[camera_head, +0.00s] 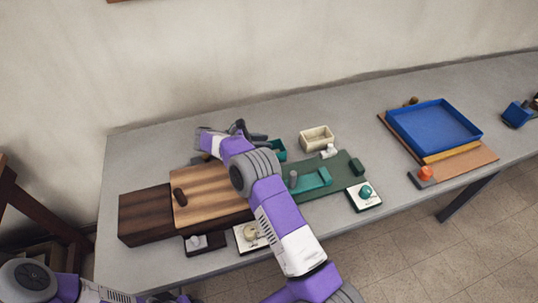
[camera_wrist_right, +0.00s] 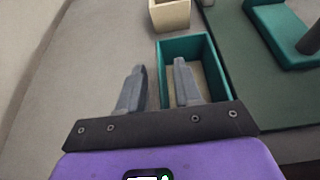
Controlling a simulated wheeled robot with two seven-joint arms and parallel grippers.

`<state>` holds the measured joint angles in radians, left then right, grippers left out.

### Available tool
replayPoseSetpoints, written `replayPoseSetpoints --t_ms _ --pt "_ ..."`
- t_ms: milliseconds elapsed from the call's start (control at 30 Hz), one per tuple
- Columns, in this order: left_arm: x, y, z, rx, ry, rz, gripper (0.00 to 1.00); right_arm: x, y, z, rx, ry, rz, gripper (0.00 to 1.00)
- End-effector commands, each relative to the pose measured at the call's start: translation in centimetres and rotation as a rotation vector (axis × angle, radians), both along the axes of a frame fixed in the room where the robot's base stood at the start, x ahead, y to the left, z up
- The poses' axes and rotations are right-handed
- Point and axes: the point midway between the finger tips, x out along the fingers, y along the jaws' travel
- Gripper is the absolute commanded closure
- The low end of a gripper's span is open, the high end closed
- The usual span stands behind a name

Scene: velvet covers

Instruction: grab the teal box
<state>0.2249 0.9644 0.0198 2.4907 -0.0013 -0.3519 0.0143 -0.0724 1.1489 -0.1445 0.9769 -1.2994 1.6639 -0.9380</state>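The teal box (camera_head: 278,146) is an open-topped box on the table, partly hidden behind my right arm in the head view. In the right wrist view, the teal box (camera_wrist_right: 186,43) lies just ahead, with a pale inside floor. My right gripper (camera_head: 241,127) is open and empty. In the right wrist view, my right gripper (camera_wrist_right: 158,66) has its right finger over the box's opening and its left finger outside the left wall. I cannot tell its height or any contact. My left arm shows only at the bottom left edge, and its fingers cannot be made out.
A cream box (camera_head: 317,138) stands right of the teal box. A green mat (camera_head: 345,174) with a teal tool lies nearby. A wooden case (camera_head: 146,213) is at left, a blue tray (camera_head: 433,126) at right. A wall runs behind the table. Bare table lies between mat and tray.

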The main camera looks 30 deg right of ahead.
Motion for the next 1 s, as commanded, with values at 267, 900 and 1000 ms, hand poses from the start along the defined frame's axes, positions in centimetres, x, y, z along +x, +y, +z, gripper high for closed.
replayPoseSetpoints --t_ms 267,900,1000 --pt "0.0 0.0 0.0 0.0 0.0 0.0 0.57 0.0 0.0 0.0 0.0 0.001 -0.001 1.0" --pt "0.0 0.0 2.2 0.0 0.0 0.0 0.57 0.0 0.1 5.6 -0.001 -0.002 0.0 1.0" --pt "0.0 0.0 2.8 0.0 0.0 0.0 0.57 0.0 0.0 7.6 -0.001 -0.002 -0.001 1.0"
